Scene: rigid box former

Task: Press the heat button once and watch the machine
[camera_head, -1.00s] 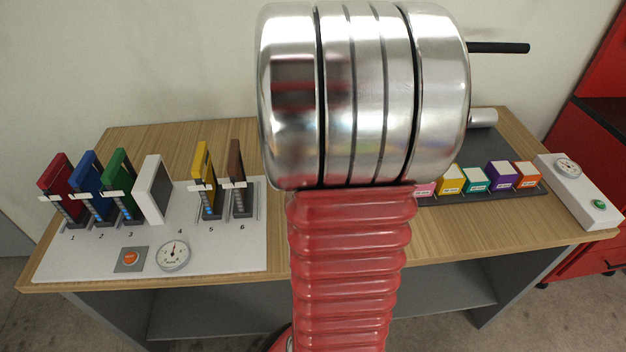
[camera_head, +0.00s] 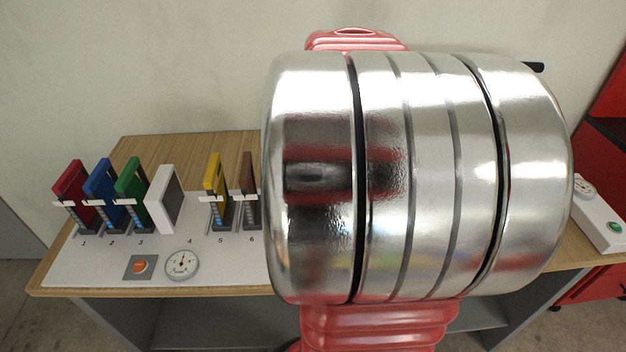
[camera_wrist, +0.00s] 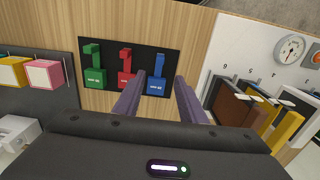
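An orange-red round button (camera_head: 140,266) sits on a small grey plate at the front left of the white panel (camera_head: 100,262). A round white gauge (camera_head: 182,264) lies just right of it; it also shows in the wrist view (camera_wrist: 290,48). A green button (camera_head: 614,227) sits on a white box (camera_head: 596,216) at the far right, below another gauge (camera_head: 585,187). I cannot read which button is labelled heat. My gripper (camera_wrist: 160,79) is open and empty, its purple fingers above the table near a blue piece (camera_wrist: 157,86). My arm hides it in the head view.
Red (camera_head: 75,190), blue, green, white, yellow and brown upright panels stand in numbered slots behind the button. In the wrist view, green, red and blue pieces lie on a dark mat (camera_wrist: 107,45). Yellow and pink boxes (camera_wrist: 44,74) sit at left.

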